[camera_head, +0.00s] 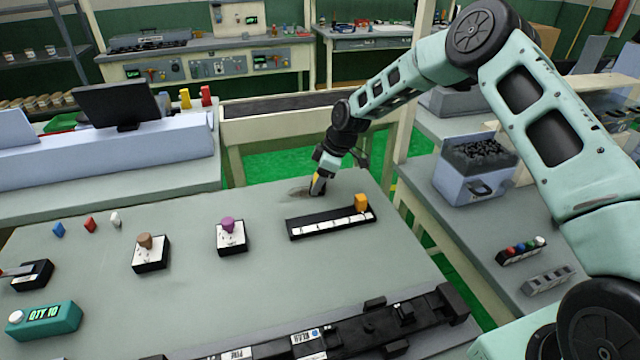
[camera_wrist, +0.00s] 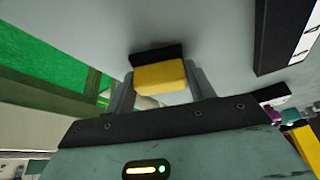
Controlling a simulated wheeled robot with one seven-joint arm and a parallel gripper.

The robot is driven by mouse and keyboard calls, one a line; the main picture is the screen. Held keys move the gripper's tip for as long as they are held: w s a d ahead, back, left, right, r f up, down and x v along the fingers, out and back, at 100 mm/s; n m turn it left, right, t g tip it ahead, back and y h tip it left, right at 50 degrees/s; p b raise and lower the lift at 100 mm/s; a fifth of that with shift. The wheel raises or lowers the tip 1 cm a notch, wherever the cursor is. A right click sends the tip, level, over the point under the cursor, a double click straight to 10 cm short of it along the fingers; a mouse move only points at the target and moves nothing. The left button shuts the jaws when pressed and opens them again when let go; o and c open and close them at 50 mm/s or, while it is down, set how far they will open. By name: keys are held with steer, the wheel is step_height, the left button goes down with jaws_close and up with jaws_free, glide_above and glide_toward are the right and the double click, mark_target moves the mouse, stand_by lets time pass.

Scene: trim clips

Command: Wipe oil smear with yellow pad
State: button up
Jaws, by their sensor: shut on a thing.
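My gripper (camera_head: 318,184) points down at the far edge of the grey table. It is shut on the yellow pad (camera_wrist: 160,77), which sits between the two fingers in the wrist view; a dark block lies along the pad's far side. The oil smear (camera_head: 299,193) is a dark brownish patch on the table, just left of the gripper tip. Part of it may be hidden by the gripper.
Black-and-white boxes with a purple knob (camera_head: 228,224) and a brown knob (camera_head: 145,240) stand left.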

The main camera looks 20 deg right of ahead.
mark_target(299, 202)
steer(key=shift+w+f+b, duration=0.2)
steer(key=shift+w+b, duration=0.5)
steer(key=shift+w, duration=0.85)
steer(key=shift+a+r, duration=0.1)
steer(key=shift+a, duration=0.8)
steer(key=shift+s, duration=3.75)
steer(key=shift+a, duration=0.9)
steer(key=shift+w+b, duration=0.65)
steer(key=shift+w, duration=3.1)
steer(key=shift+a+b, duration=0.4)
steer(key=shift+a, duration=0.45)
steer(key=shift+s, duration=3.8)
steer(key=shift+p, duration=0.35)
